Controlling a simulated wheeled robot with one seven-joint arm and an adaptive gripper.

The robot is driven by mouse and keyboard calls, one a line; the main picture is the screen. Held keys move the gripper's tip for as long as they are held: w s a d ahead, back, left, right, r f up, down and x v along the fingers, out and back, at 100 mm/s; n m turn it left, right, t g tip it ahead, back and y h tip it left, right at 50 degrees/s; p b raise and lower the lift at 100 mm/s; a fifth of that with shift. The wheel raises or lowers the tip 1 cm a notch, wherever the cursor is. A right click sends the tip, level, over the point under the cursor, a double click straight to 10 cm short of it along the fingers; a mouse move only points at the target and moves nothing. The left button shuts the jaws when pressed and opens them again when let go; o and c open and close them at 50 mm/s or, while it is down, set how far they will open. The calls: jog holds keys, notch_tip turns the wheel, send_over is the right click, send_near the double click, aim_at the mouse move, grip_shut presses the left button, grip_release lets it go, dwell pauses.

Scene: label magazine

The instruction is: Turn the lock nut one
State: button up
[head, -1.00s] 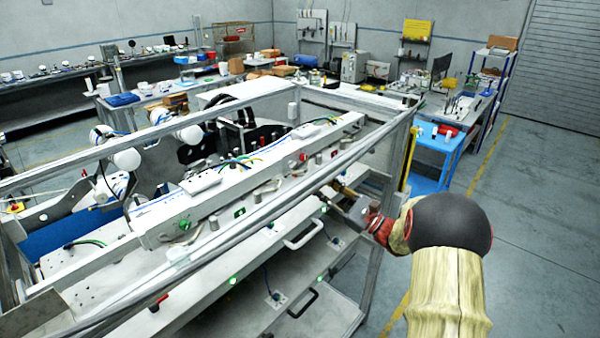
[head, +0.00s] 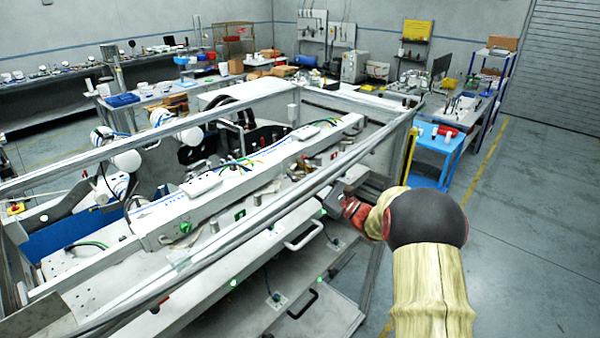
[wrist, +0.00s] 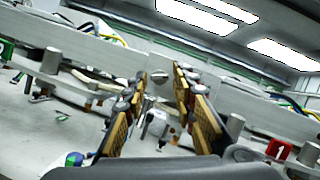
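My gripper (wrist: 160,88) is open in the wrist view, its two tan-padded fingers apart with nothing held between them. A small slotted round metal part (wrist: 158,76) on a pale beam shows through the gap. I cannot tell whether the fingers touch anything. A red tag marked 1 (wrist: 278,150) stands at lower right, beside a grey metal post (wrist: 307,154). I cannot tell for sure which part is lock nut one. In the head view my gripper (head: 300,168) reaches inside the machine frame, partly hidden by the front rail.
A metal rail (head: 215,230) of the machine frame runs diagonally in front of my gripper. In the wrist view a green tag (wrist: 7,48), cables and several posts line the machine. A blue cart (head: 438,150) stands to the right. Open floor lies at far right.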

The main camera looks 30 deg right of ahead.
jog(key=shift+c, duration=1.2)
jog(key=c, duration=0.4)
grip_shut()
jog(key=shift+m, duration=0.4)
jog(key=m+h+p, duration=0.2)
jog(key=m, duration=0.2)
jog(key=m+t+h+p, duration=0.1)
jog(key=m+h+p, duration=0.1)
jog(key=m, duration=0.3)
jog(key=m+t+h+p, duration=0.1)
jog(key=m+h+p, duration=0.1)
jog(key=m, duration=0.3)
jog(key=shift+s+a+h+p, duration=0.15)
jog(key=shift+a+h+p, duration=0.25)
jog(key=shift+h, duration=0.5)
jog(key=shift+m, duration=0.4)
jog(key=o, duration=0.7)
grip_release()
